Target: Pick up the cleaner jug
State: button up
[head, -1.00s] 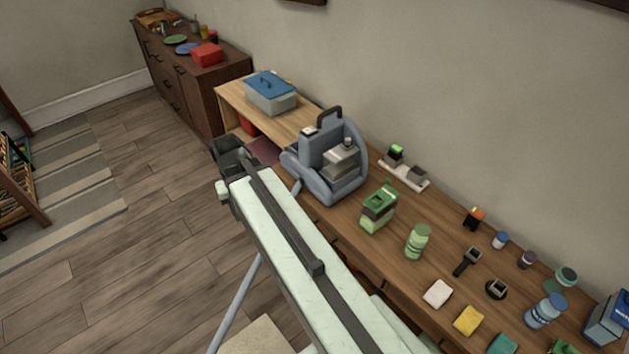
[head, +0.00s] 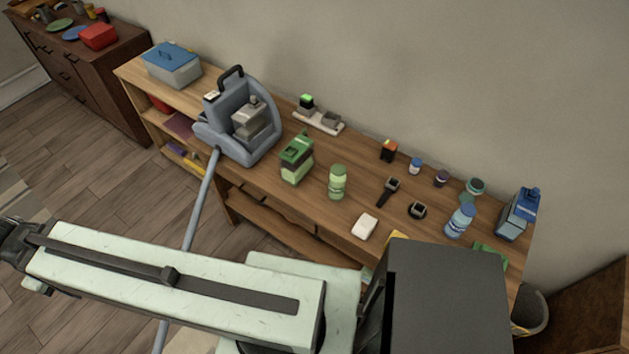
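Two jug-like containers stand upright on the wooden table. One is a green jug (head: 296,160) near the middle, with a darker green top and a pale label. The other is a blue and grey jug (head: 518,214) with a blue top at the far right end. I cannot tell which is the cleaner jug. My gripper (head: 12,252) is at the left edge of the head view, over the floor, well away from both. It is partly cut off, and its fingers are not clear. My arm stretches across the lower left.
A blue-grey carrier machine (head: 240,120) with a hose stands left of the green jug. A green bottle (head: 338,182) is just right of it. A blue bottle (head: 461,221) stands beside the blue jug. Several small items lie between. A bin (head: 531,308) stands past the right end.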

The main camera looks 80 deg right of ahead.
aim_at(337, 176)
jog(key=u, duration=0.55)
jog(key=i, duration=1.55)
jog(key=z, duration=4.65)
jog(key=i, duration=1.05)
jog(key=u, duration=0.05)
